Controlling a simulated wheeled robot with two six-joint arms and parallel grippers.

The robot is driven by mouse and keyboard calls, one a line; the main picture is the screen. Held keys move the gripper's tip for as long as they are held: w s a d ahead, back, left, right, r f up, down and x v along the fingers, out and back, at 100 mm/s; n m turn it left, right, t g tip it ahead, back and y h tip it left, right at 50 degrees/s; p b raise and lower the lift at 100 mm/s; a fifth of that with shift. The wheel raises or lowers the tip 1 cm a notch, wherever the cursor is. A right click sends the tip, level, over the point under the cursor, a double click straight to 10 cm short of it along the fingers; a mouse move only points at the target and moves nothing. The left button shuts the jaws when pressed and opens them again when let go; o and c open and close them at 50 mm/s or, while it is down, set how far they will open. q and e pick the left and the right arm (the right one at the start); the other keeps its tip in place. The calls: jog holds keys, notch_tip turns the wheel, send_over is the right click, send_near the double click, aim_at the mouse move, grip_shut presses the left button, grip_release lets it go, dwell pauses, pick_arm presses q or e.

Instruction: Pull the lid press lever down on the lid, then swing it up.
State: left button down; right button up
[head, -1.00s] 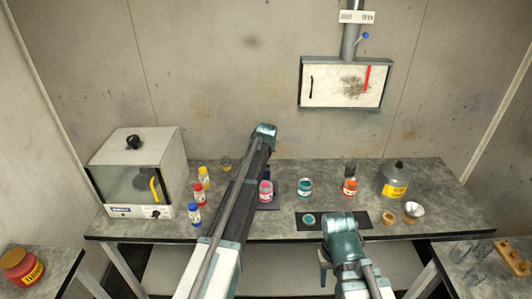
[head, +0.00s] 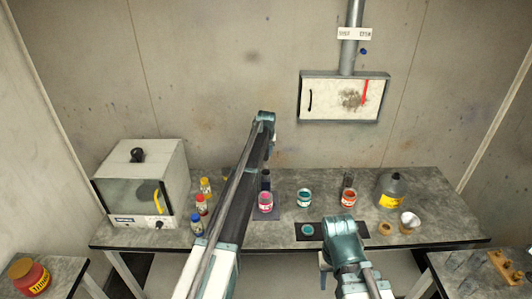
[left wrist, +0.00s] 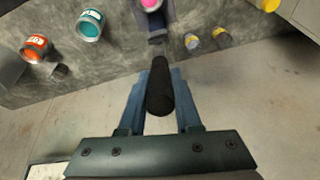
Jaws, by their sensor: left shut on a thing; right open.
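The pink can (head: 265,202) stands on the dark base of the lid press (head: 275,215) in the middle of the bench. A dark upright part of the press (head: 266,179) shows just behind the can. In the left wrist view, the jaws of my left gripper (left wrist: 160,88) are shut around the black grip of the lever (left wrist: 160,95). In the head view, my left gripper (head: 270,144) is raised well above the can, partly hidden by its own arm. My right gripper (head: 323,271) is open and empty at the bench's front edge. The can's lid is too small to judge.
A glass-fronted cabinet (head: 145,185) stands at the left, with small bottles (head: 201,204) beside it. A teal can (head: 304,198), an orange can (head: 347,199) and a grey jug (head: 391,190) stand right of the press. A dark mat (head: 318,240) lies in front.

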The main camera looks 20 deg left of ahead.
pick_arm(q)
jog(key=c, duration=0.6)
grip_release()
jog(key=s+d+f+t+y+b, duration=0.2)
jog(key=s+f+t+b, duration=0.4)
jog(key=f+b, duration=0.6)
jog(key=s+d+f+t+y+b, duration=0.1)
jog(key=s+d+f+t+b, duration=0.2)
jog(key=b, duration=2.9)
jog(key=s+f+t, duration=0.4)
jog(key=s+f, duration=0.4)
jog(key=f, duration=0.1)
jog(key=shift+f+y+b, duration=0.15)
jog(key=shift+y+b, duration=0.2)
jog(key=shift+y, duration=0.05)
